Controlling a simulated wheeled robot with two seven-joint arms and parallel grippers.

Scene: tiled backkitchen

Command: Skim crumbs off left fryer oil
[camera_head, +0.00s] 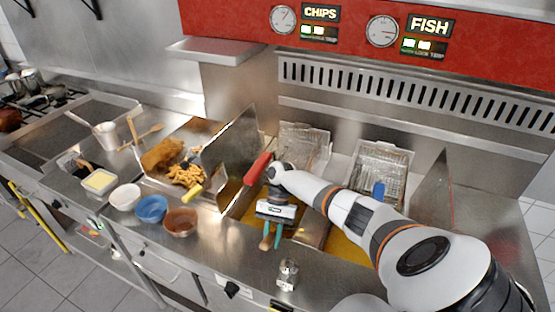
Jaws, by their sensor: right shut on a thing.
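The left fryer's oil (234,197) is a golden pool, partly covered by my right arm and gripper. I cannot make out crumbs at this size. My right gripper (271,236) is over the front of the left fryer, with its teal fingers toward the front edge. It is shut on a wooden-handled tool (265,243). Only a short brown end of the tool shows; its head is hidden. A red handle (258,168) slants up beside the gripper, at the left fryer's basket (303,146). My left gripper is not in view.
The right fryer's oil (345,251) lies under my arm, with a blue-handled basket (382,168) behind. A metal shaker (288,274) stands on the front ledge. White (125,196), blue (152,208) and brown (181,221) bowls line the counter left, before fried food (163,154).

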